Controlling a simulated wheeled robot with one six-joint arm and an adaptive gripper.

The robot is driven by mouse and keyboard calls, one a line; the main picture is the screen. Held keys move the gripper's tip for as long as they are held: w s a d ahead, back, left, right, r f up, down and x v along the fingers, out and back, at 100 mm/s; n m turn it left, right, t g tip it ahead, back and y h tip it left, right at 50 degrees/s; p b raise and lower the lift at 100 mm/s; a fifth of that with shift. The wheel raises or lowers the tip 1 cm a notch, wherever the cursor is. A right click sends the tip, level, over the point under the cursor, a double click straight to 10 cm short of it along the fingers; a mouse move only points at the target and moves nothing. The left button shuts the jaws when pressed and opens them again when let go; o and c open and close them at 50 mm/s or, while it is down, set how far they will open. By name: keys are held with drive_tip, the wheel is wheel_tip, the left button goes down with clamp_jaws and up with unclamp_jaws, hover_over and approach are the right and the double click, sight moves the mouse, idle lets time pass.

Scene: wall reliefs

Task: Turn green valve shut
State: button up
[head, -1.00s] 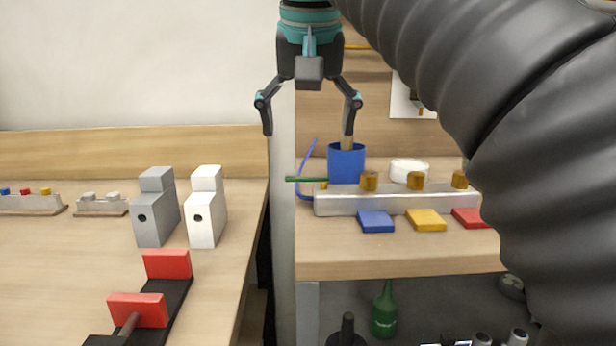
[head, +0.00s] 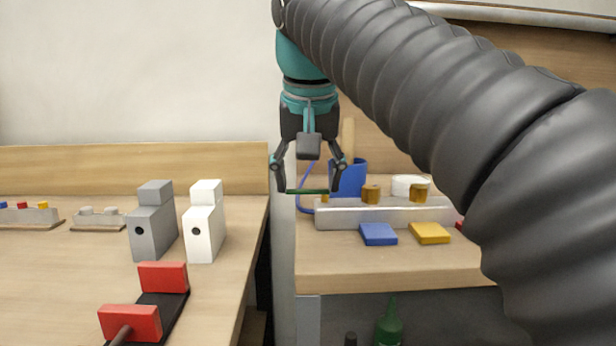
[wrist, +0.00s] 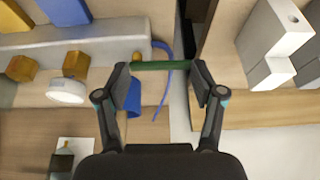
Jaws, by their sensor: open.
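The green valve handle (head: 307,191) is a thin bar that sticks out level from the left end of the grey manifold block (head: 385,214). In the wrist view the green handle (wrist: 160,66) lies crosswise between my fingertips. My gripper (head: 308,190) is open and points down, with one finger near each end of the handle. It also shows in the wrist view (wrist: 163,76). I cannot tell whether either finger touches the handle. The brass fitting beside the handle is partly hidden.
A blue cup (head: 351,177) and a blue cable stand close behind the manifold. Blue (head: 378,234) and yellow (head: 430,233) blocks lie in front. Grey (head: 153,222) and white (head: 205,222) blocks stand on the left table (head: 60,280), across a gap.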

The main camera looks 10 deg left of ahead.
clamp_jaws()
drive_tip(key=shift+f, duration=0.1)
drive_tip(key=shift+n, duration=0.3)
drive_tip(key=n+p, duration=0.1)
drive_tip(key=n+y+p, duration=0.1)
drive_tip(key=d+n+p, duration=0.1)
drive_tip(key=n, duration=0.1)
drive_tip(key=shift+s+g+y, duration=0.4)
drive_tip(key=n+p, duration=0.1)
drive_tip(key=n, duration=0.1)
drive_tip(key=d+n+g+y+p, duration=0.1)
drive_tip(key=n, duration=0.1)
drive_tip(key=shift+s+n, duration=0.15)
drive_tip(key=shift+n, duration=0.25)
drive_tip(key=n+g, duration=0.1)
drive_tip(key=n, duration=0.1)
drive_tip(key=d+n+g, duration=0.1)
drive_tip(key=n, duration=0.1)
drive_tip(key=shift+f+y+p, duration=0.1)
drive_tip(key=shift+y+p, duration=0.2)
drive_tip(key=shift+w+d+n+g, duration=0.15)
drive_tip(key=shift+n+g, duration=0.1)
drive_tip(key=shift+n, duration=0.5)
drive_tip(key=shift+d+n+g, duration=0.15)
drive_tip(key=shift+n+g, duration=0.05)
drive_tip(key=shift+n, duration=0.5)
drive_tip(key=shift+w+d+n+g, duration=0.15)
drive_tip(key=shift+n+g, duration=0.1)
drive_tip(key=shift+n, duration=0.5)
drive_tip(key=shift+s, duration=0.1)
